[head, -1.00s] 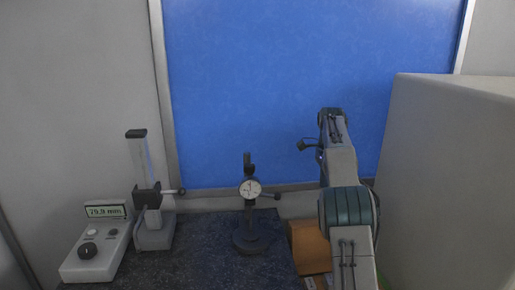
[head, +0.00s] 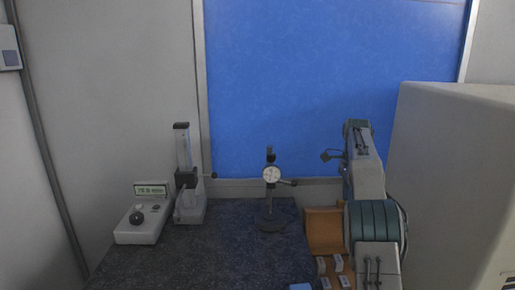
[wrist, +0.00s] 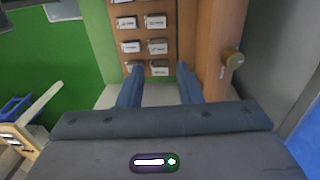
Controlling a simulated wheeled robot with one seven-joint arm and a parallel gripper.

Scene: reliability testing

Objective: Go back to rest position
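My gripper (wrist: 160,74) shows in the wrist view with its two blue-grey fingers apart and nothing between them. Beyond the fingertips is a brown board (wrist: 136,32) with several small labelled blocks in rows. In the head view my arm is folded upright at the right, in front of the blue panel (head: 300,80). My gripper cannot be made out there.
A dark speckled worktop (head: 225,262) carries a digital readout box (head: 138,232), a height gauge (head: 186,180) and a dial gauge stand (head: 271,212). A large grey cabinet (head: 450,180) stands close on my arm's right. An orange-brown holder (head: 323,232) is left of the arm.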

